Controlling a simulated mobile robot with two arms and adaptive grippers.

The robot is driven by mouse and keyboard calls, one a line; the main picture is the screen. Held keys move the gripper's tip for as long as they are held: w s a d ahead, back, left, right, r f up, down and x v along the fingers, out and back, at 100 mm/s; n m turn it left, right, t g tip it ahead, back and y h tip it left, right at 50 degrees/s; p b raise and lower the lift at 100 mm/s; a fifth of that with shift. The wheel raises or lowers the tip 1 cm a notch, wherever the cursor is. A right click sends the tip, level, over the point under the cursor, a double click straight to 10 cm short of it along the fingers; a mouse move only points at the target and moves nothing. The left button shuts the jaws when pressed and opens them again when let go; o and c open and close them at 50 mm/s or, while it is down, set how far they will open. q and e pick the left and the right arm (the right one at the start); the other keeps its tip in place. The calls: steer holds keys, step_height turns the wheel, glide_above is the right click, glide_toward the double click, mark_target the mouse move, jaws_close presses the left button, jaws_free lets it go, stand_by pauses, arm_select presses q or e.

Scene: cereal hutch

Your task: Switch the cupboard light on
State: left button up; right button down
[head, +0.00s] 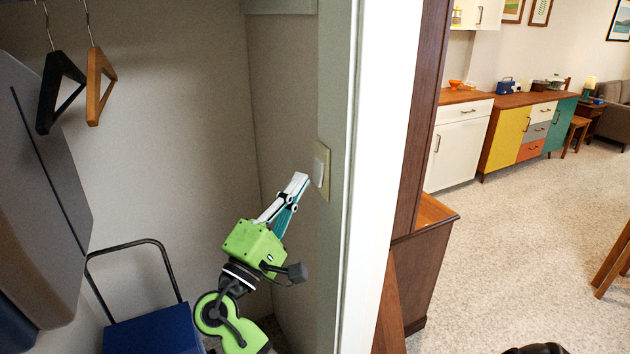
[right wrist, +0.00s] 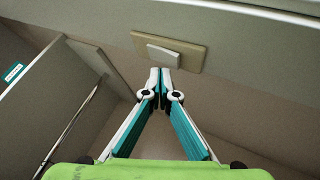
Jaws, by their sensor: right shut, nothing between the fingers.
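The light switch (head: 321,167) is a cream plate with a pale rocker on the cupboard's right inner wall, beside the door frame. In the right wrist view the switch (right wrist: 168,51) is near the top middle, its white rocker tilted on the beige plate. My right gripper (head: 300,180) is inside the cupboard, its fingertips just left of and slightly below the switch. In the right wrist view the closed fingertips (right wrist: 160,74) are just below the rocker. Whether they touch the plate I cannot tell. They hold nothing. My left gripper is not in view.
A black hanger (head: 49,95) and a wooden hanger (head: 97,85) hang at the upper left. The white door frame (head: 385,150) stands right of my arm.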

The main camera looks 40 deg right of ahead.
steer(key=shift+s+d, duration=0.1)
steer(key=shift+d, duration=0.3)
steer(key=shift+s+d, duration=0.1)
steer(key=shift+d, duration=0.2)
stand_by(0.6)
steer(key=shift+a+f+b, duration=0.1)
steer(key=shift+b, duration=0.2)
steer(key=shift+w+a+b, duration=0.25)
steer(key=shift+a+b, duration=0.05)
steer(key=shift+a, duration=0.4)
steer(key=a, duration=0.1)
steer(key=a+b, duration=0.1)
steer(key=a, duration=0.1)
steer(key=w+a+r, duration=0.1)
steer(key=a, duration=0.1)
steer(key=shift+b, duration=0.4)
